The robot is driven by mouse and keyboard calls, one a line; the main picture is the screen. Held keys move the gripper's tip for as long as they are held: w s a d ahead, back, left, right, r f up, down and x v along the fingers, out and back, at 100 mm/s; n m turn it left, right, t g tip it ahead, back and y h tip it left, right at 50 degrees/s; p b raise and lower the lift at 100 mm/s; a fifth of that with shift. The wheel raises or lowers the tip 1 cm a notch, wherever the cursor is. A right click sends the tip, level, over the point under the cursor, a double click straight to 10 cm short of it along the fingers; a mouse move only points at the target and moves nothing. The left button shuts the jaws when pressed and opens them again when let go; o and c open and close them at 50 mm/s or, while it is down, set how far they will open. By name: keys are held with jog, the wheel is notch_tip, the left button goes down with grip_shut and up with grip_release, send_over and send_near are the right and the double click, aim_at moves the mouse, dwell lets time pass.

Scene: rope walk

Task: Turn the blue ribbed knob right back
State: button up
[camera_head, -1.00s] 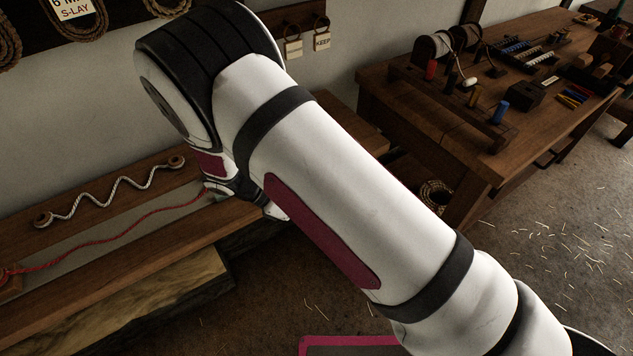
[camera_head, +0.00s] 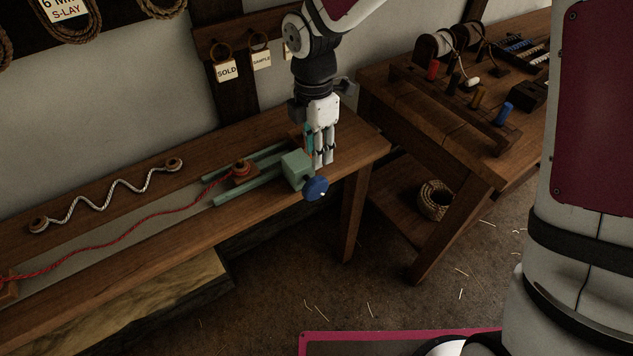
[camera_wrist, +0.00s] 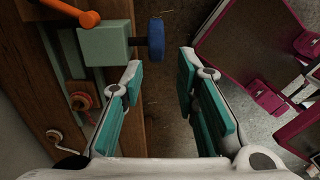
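The blue ribbed knob (camera_head: 316,188) sticks out from the front side of a pale green block (camera_head: 297,169) near the right end of the long bench. In the wrist view the knob (camera_wrist: 156,38) lies ahead of my gripper, between the lines of the two fingers and nearer the left one, with the green block (camera_wrist: 104,43) to its left. My gripper (camera_wrist: 162,72) is open and empty, its teal-padded fingers apart. In the head view my gripper (camera_head: 322,162) points down just behind and above the knob, apart from it as far as I can see.
An orange handle (camera_wrist: 88,19) stands close to the block. A red rope (camera_head: 130,232) runs along the bench to a wooden sled (camera_head: 240,172) beside green rails. A white wavy rope (camera_head: 110,190) lies behind. A second table (camera_head: 450,130) stands right. Floor before the knob is clear.

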aim_at(316, 179)
jog(key=f, duration=1.3)
jog(key=shift+w, duration=0.2)
jog(key=shift+c, duration=0.5)
grip_shut()
